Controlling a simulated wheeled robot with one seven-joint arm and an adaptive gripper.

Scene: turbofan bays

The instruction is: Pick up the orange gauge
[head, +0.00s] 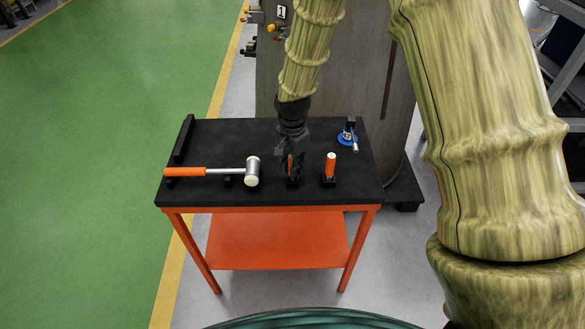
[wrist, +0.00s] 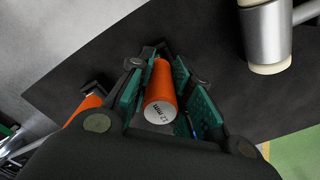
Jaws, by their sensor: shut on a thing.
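An orange gauge (wrist: 160,88) with a pale end marked "12 mm" is between the green-padded fingers of my gripper (wrist: 152,98) in the wrist view. My gripper is shut on it. In the head view my gripper (head: 291,168) points down over the black table top, and a sliver of the orange gauge (head: 290,162) shows between the dark fingers. The gauge is at a small black holder on the table; the fingers hide whether it still touches the holder. A second orange gauge (head: 330,164) stands upright in its black holder just to the right.
The orange table (head: 220,130) has a black top. A mallet (head: 185,172) with an orange handle lies to the left of my gripper. A blue-based device (head: 347,138) stands at the back right. A black bar (head: 184,138) lies along the left edge.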

